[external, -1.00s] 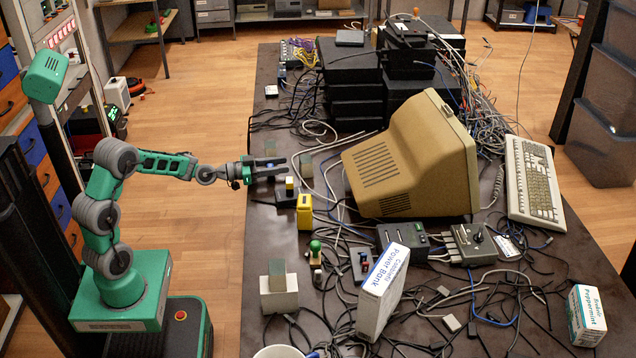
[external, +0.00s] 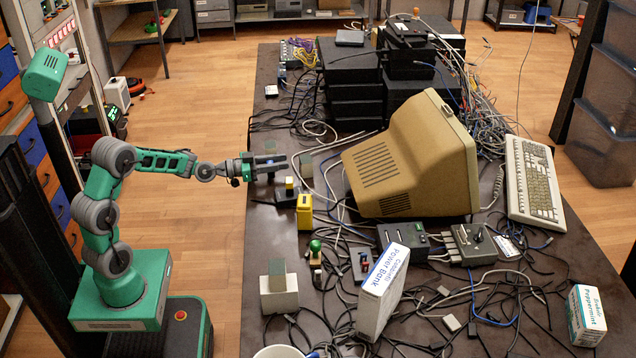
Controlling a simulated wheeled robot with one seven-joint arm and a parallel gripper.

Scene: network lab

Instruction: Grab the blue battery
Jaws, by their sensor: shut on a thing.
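My gripper (external: 276,164) is over the left side of the dark table, with its fingers pointing right. It is shut on a small bluish thing that appears to be the blue battery (external: 271,160). The fingers hide most of it, and its full shape is too small to make out. My gripper is just behind a small dark block with a yellow and blue top (external: 289,187) and looks a little above the table.
The table (external: 258,260) holds a yellow box (external: 304,212), a beige monitor (external: 415,160), a white power bank box (external: 383,292), a keyboard (external: 533,182) and tangled cables. Black stacked devices (external: 355,90) stand at the back. The table's left edge strip is fairly clear.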

